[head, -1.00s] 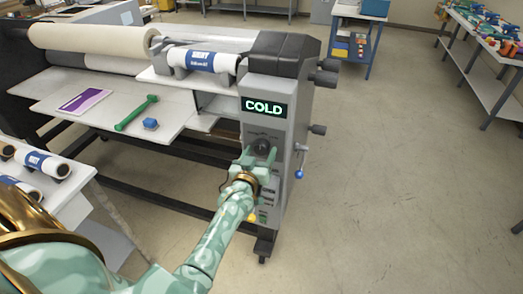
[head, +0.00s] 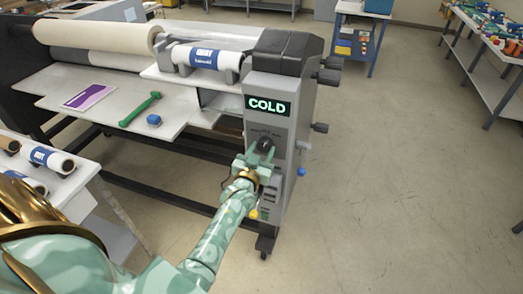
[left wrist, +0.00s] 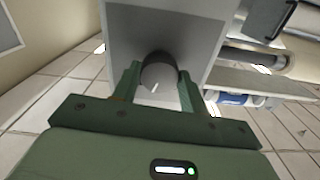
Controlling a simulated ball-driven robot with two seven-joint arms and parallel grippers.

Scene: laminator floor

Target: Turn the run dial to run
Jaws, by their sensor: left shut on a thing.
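The run dial (head: 265,144) is a dark round knob on the grey control panel (head: 289,110) of the laminator, below a display (head: 268,106) reading COLD in green. My left gripper (head: 260,156) is at the dial with a finger on each side. In the left wrist view the dial (left wrist: 158,74) has a pale pointer mark and sits between the fingers of my left gripper (left wrist: 157,88), which is shut on it. The dial's printed labels are too small to read. My right gripper is not in view.
A blue-knobbed lever (head: 301,171) sticks out at the panel's right side, and a yellow knob (head: 253,214) sits low on it. A green tool (head: 140,109) and a blue block (head: 154,120) lie on the laminator's table. The floor to the right is clear.

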